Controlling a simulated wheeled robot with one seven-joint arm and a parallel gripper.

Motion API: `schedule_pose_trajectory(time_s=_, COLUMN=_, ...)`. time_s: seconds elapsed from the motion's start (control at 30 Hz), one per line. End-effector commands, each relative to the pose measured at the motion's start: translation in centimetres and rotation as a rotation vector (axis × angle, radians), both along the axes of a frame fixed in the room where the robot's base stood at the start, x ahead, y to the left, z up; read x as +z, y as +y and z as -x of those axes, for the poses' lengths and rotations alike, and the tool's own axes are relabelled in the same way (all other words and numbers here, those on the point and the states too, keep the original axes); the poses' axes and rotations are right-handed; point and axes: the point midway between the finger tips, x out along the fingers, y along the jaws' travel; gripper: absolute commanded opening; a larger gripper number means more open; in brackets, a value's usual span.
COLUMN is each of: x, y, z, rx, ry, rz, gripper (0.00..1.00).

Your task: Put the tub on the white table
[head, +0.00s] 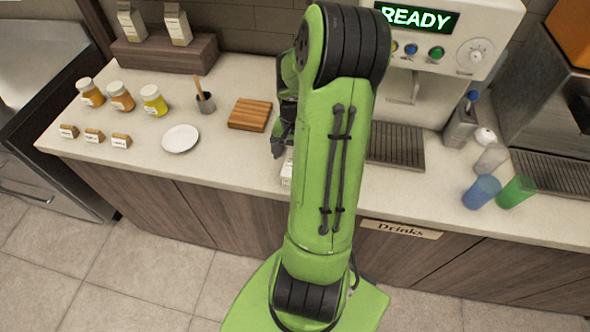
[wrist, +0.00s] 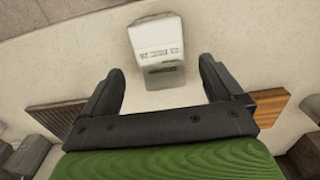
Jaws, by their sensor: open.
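A white box-shaped container with dark print, which may be the tub (wrist: 157,42), stands on the counter (wrist: 225,40) in the wrist view. In the head view only a sliver of it (head: 287,171) shows beside my arm, near the counter's front edge. My gripper (wrist: 161,68) is open and empty. In the wrist view its two dark fingers point toward the container, whose lower part appears between the fingertips; I see no contact. In the head view my gripper (head: 281,142) is mostly hidden behind my green arm. I cannot make out a separate white table.
A wooden board (head: 250,114), a white plate (head: 180,138) and a dark cup (head: 206,103) lie left of my arm, with several sauce jars (head: 122,97) beyond. A drinks machine with a drip grille (head: 396,146) and blue and green cups (head: 481,192) are at right.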

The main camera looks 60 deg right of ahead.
Motion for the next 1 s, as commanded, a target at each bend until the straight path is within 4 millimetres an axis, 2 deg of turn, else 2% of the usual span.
schedule_pose_trajectory(time_s=0.03, x=-0.9, y=0.1, z=0.0, rx=0.001, ry=0.000, rz=-0.003, gripper=0.94)
schedule_pose_trajectory(time_s=0.17, x=-2.2, y=0.1, z=0.0, rx=0.002, ry=0.000, rz=-0.002, gripper=0.94)
schedule_pose_trajectory(time_s=0.4, x=-6.4, y=0.1, z=0.0, rx=0.002, ry=0.000, rz=-0.002, gripper=0.94)
schedule_pose_trajectory(time_s=0.67, x=-6.6, y=0.0, z=0.0, rx=0.002, ry=-0.002, rz=0.001, gripper=0.92)
schedule_pose_trajectory(time_s=1.0, x=-6.6, y=0.0, z=-0.1, rx=0.002, ry=-0.002, rz=0.001, gripper=0.40)
